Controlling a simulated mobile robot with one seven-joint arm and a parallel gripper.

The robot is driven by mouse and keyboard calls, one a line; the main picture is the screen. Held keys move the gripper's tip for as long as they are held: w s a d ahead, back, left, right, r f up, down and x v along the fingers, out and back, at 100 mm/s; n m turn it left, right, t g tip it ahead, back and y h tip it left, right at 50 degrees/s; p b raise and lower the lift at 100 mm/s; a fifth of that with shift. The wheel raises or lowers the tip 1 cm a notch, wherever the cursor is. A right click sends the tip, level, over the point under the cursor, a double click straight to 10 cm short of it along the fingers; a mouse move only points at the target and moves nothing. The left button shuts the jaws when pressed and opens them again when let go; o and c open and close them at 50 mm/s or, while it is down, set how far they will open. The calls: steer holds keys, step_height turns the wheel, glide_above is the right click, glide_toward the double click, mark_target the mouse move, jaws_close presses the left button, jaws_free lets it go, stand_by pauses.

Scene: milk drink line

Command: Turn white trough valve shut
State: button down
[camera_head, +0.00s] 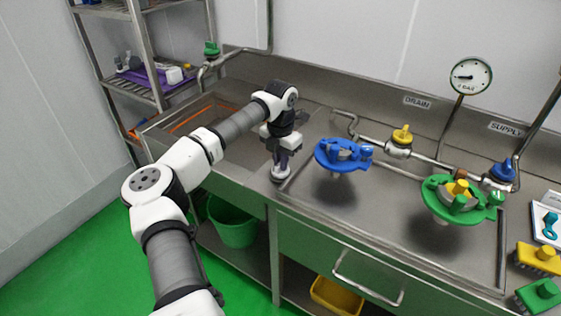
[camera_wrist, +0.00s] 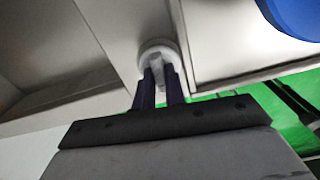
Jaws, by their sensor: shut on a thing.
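The white trough valve (camera_head: 281,174) sits on the steel ledge between the trough and the drainboard, near the front edge. In the wrist view the white round valve (camera_wrist: 156,45) shows straight ahead, with a pale grip bar across its middle. My gripper (camera_head: 282,157) points down over it. In the wrist view its two dark fingers (camera_wrist: 159,76) are closed on the grip bar, one on each side. The lower part of the valve and the exact angle of its bar are partly hidden by the fingers.
A blue round fitting (camera_head: 343,154) stands close to the right. A green one (camera_head: 461,200) is farther right. The steel trough (camera_head: 222,137) lies to the left. Yellow (camera_head: 402,135), blue (camera_head: 503,171) and green (camera_head: 211,48) valves sit on pipes behind.

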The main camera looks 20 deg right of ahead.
steer(key=m+b, duration=0.2)
steer(key=m, duration=0.2)
steer(key=shift+f, duration=0.1)
steer(key=m+b, duration=0.1)
steer(key=m, duration=0.3)
steer(key=shift+m, duration=0.4)
steer(key=m, duration=0.4)
steer(key=shift+b, duration=0.35)
steer(key=shift+m, duration=2)
steer(key=c, duration=1.5)
jaws_free()
steer(key=shift+o, duration=0.2)
step_height(320, 180, up, 14)
steer(key=b, duration=0.2)
